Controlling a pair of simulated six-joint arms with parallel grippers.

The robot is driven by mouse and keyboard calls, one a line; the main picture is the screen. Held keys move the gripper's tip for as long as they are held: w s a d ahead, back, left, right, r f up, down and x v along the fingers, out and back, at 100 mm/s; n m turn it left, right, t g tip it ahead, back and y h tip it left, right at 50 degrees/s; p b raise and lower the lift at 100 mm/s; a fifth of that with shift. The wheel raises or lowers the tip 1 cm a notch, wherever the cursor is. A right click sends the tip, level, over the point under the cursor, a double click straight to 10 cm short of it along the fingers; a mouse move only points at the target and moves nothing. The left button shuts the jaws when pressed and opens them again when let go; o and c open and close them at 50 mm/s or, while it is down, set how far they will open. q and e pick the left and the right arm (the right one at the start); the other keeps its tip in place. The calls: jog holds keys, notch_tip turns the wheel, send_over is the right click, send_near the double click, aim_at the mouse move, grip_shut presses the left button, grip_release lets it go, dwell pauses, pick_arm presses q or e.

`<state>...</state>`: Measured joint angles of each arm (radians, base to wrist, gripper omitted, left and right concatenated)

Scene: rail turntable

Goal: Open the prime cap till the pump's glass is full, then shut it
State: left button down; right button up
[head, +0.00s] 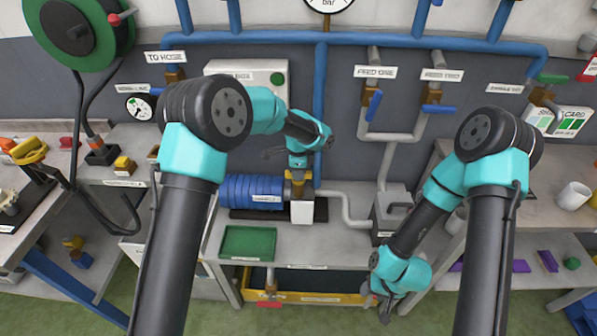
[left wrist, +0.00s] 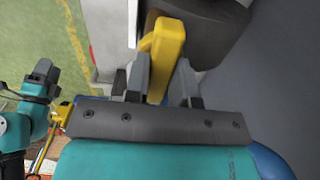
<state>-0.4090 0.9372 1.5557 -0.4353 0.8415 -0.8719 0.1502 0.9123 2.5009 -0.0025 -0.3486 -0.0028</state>
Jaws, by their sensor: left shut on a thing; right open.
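The pump with a ribbed blue motor (head: 252,190) stands on the middle bench below the wall pipes. My left gripper (head: 297,176) is over the pump's right end. In the left wrist view its two fingers (left wrist: 160,82) are shut on a yellow handle, the prime cap (left wrist: 158,48). In the head view the gripper mostly hides the cap. A pale block (head: 302,211) shows on the pump front below it; I cannot tell whether it is the glass or any level in it. My right gripper (head: 384,300) is open and empty, low in front of the bench's right side.
A green tray (head: 248,242) lies on the bench's front left. A grey box (head: 392,212) with a pipe stands right of the pump. Blue valve levers (head: 374,105) hang on the feed pipes behind. A yellow-edged bin (head: 310,297) is under the bench.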

pick_arm(q)
jog(key=shift+n, duration=0.4)
jog(key=n, duration=0.6)
jog(key=shift+n, duration=0.4)
jog(key=n, duration=0.4)
jog(key=shift+n, duration=2.1)
jog(key=c, duration=1)
grip_release()
jog(key=shift+o, duration=0.2)
